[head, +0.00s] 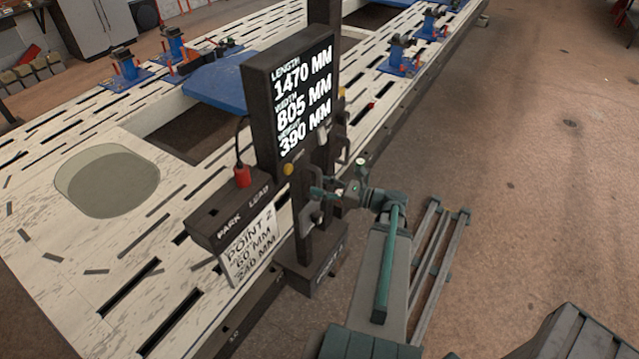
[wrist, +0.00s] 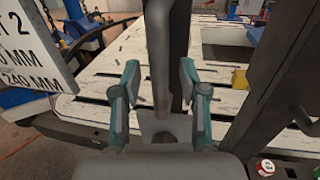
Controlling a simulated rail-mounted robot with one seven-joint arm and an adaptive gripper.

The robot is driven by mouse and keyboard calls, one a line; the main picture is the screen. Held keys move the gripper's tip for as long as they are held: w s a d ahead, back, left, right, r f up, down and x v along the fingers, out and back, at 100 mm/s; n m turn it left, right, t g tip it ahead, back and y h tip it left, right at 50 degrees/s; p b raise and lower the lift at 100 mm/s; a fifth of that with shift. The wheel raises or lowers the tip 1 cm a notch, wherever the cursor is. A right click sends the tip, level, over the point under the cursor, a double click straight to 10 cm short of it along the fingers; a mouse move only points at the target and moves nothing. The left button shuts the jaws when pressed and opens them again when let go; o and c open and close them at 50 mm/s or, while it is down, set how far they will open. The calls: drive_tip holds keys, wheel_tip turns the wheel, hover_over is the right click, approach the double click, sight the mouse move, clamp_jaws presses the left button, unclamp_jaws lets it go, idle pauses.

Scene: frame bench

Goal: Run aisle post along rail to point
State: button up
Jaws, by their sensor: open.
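The aisle post (head: 303,225) is a dark upright on a dark foot at the bench's aisle side. It carries a black display (head: 290,95) reading length 1470 MM, width 805 MM and a third line of 390 MM. A white card (head: 250,245) below reads POINT 2, with two millimetre lines that look like 60 and 240. My gripper (head: 325,189) is at the post below the display. In the wrist view my gripper (wrist: 160,78) is open, its teal fingers on either side of a grey upright bar (wrist: 158,50). I cannot tell whether they touch it.
The slotted white bench (head: 60,225) runs along the post's left, with blue clamp stands (head: 402,55) farther off. A dark box (head: 228,212) marked PARK, apparently beside LEAD, holds a red plug (head: 242,175) with a cable. The floor (head: 540,170) to the right is largely clear.

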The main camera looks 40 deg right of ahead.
drive_tip(key=shift+w+a, duration=0.2)
drive_tip(key=shift+w, duration=0.1)
clamp_jaws()
